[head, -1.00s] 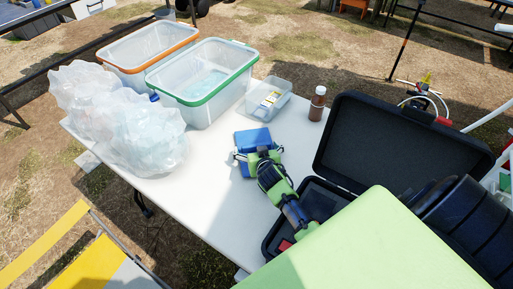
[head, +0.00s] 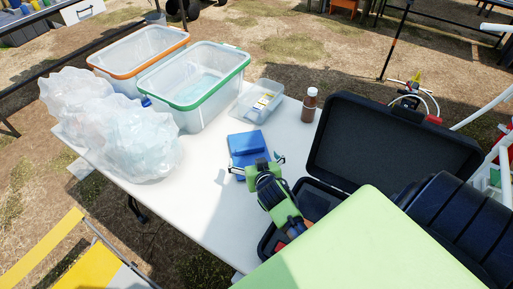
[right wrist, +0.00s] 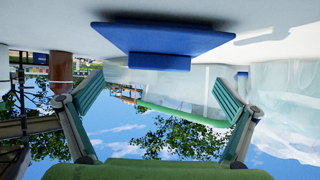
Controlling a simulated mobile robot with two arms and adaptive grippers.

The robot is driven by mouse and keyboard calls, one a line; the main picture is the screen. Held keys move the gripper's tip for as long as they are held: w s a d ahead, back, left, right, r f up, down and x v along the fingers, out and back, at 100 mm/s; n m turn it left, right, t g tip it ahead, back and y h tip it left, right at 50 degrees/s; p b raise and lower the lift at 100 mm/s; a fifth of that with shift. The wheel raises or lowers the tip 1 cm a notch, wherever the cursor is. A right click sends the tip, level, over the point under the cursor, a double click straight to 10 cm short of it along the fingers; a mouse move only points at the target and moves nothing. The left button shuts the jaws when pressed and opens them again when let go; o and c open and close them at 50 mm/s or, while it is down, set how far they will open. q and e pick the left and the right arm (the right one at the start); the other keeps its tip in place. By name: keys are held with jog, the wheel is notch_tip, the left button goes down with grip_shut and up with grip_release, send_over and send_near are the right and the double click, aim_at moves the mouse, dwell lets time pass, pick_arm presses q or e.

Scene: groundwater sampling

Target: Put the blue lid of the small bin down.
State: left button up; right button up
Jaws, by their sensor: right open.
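The blue lid (head: 245,141) lies flat on the white table, in front of the small clear bin. In the right wrist view, which looks upside down, the lid (right wrist: 165,40) is a flat blue plate against the table with a smaller blue block on it. My right gripper (head: 255,165) is at the lid's near side. Its two fingers are spread wide with nothing between them, and a gap separates the fingertips (right wrist: 159,80) from the lid. The small bin (head: 243,106) is open on top and holds something with a yellow label. My left gripper is not in view.
A green-rimmed bin (head: 185,103) and an orange-rimmed bin (head: 112,64) stand at the back left. Clear plastic bags (head: 135,140) lie at the left. A brown bottle (head: 309,108) and an open black case (head: 385,135) are at the right. The table's front middle (head: 205,195) is clear.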

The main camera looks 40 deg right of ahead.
jog(key=shift+v, duration=2.1)
jog(key=shift+r, duration=0.1)
